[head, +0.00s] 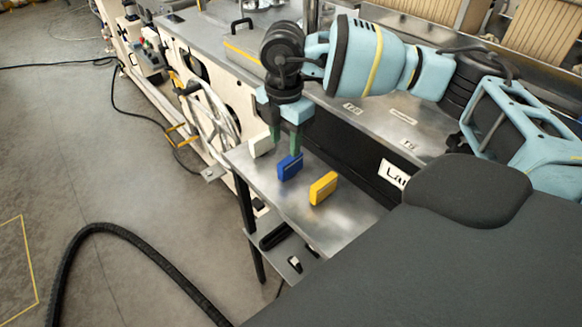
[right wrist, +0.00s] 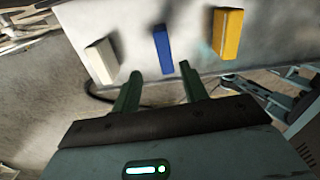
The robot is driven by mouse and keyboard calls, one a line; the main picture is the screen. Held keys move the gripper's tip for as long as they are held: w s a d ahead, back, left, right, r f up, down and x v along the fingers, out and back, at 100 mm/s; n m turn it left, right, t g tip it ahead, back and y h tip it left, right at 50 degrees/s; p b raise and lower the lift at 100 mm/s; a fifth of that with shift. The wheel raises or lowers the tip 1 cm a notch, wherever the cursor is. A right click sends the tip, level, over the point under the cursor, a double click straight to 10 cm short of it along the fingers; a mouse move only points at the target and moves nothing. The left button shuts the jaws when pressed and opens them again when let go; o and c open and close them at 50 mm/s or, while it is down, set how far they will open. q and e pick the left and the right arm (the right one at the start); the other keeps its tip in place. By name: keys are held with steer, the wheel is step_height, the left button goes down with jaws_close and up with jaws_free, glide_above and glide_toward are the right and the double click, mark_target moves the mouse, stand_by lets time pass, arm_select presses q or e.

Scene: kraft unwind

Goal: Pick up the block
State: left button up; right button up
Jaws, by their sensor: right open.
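Three blocks stand in a row on a small metal table (head: 292,208): a white block (head: 260,146), a blue block (head: 289,169) in the middle, and a yellow block (head: 323,188). My right gripper (head: 285,146) is open, pointing down close to the blue block, with one green finger overlapping it in the head view. In the right wrist view the blue block (right wrist: 163,50) appears ahead of the gap between the open fingers (right wrist: 159,69), with nothing between them. The white block (right wrist: 101,61) is left of the fingers and the yellow block (right wrist: 227,33) is right. My left gripper is out of view.
A larger machine with a metal top (head: 402,125) and labels runs behind the table. A frame with a spoked handwheel (head: 210,118) stands to the left. A lower shelf (head: 282,254) hangs under the table. A black hose (head: 112,230) lies on the open floor.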

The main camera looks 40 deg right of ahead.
mark_target(290, 159)
steer(key=shift+s+d+f, duration=0.1)
steer(key=shift+s+f, duration=0.05)
steer(key=shift+f, duration=0.75)
steer(key=shift+s+d+f, duration=0.1)
steer(key=shift+f, duration=0.85)
steer(key=shift+s+d+f, duration=0.1)
steer(key=shift+s+f, duration=0.05)
steer(key=shift+f, duration=1.3)
steer(key=shift+c, duration=0.4)
jaws_close()
